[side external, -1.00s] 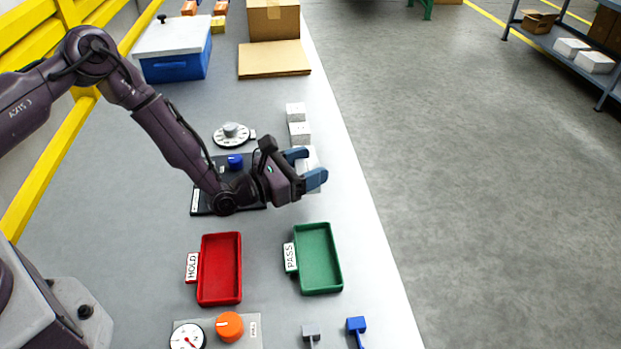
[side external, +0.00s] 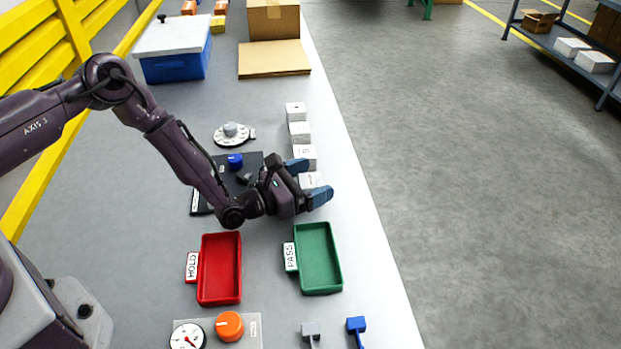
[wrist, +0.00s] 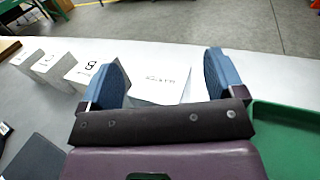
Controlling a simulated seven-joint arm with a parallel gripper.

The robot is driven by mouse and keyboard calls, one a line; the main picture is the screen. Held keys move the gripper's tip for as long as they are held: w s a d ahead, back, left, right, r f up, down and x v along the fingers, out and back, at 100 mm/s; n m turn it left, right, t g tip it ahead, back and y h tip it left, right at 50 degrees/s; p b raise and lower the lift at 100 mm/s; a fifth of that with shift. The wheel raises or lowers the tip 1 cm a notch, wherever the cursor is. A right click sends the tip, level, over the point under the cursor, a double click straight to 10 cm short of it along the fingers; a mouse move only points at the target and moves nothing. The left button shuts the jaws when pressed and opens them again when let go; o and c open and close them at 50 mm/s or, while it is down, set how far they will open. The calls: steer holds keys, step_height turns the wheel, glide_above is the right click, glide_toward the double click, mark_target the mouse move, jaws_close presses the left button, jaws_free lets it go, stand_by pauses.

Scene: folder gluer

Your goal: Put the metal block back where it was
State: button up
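I cannot make out a metal block for certain in either view. My gripper (side external: 309,181) is open at the near end of a row of white boxes. The nearest white box (side external: 309,179) lies between its blue fingers in the side view. In the wrist view the fingers of my gripper (wrist: 165,80) stand wide apart, with that white box (wrist: 160,84) and its printed face between and beyond them. Gaps show on both sides, so it is not clamped. The other white boxes (side external: 305,156) continue behind it.
A green PASS tray (side external: 335,262) and a red HOLD tray (side external: 221,300) lie empty nearer the camera. A dark pad with a blue knob (side external: 235,161) and a dial (side external: 232,134) lie left of the boxes. Small grey (side external: 310,330) and blue (side external: 356,325) pieces show at the bottom.

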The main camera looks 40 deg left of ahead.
steer(key=shift+r, duration=0.2)
steer(key=v, duration=0.7)
steer(key=shift+s+a, duration=0.1)
steer(key=shift+s, duration=0.2)
steer(key=s+d+r+m+g+h, duration=0.1)
steer(key=d+r+m+g+h, duration=0.35)
steer(key=r+m+h, duration=0.6)
steer(key=s+d+r+m+g+y, duration=0.2)
steer(key=s+d+r+m+g, duration=0.1)
steer(key=s+r+m+g, duration=0.8)
steer(key=s+a+r+m+t+y, duration=0.2)
steer(key=s+a+r+m+y, duration=0.3)
steer(key=s+a+y, duration=0.2)
steer(key=s+a+r+m+t+y, duration=0.2)
steer(key=s+a+r+m+y, duration=0.3)
steer(key=a, duration=0.6)
steer(key=s+y, duration=0.2)
steer(key=y, duration=0.1)
steer(key=shift+s+r, duration=0.2)
steer(key=shift+s, duration=0.05)
steer(key=shift+t+y, duration=0.25)
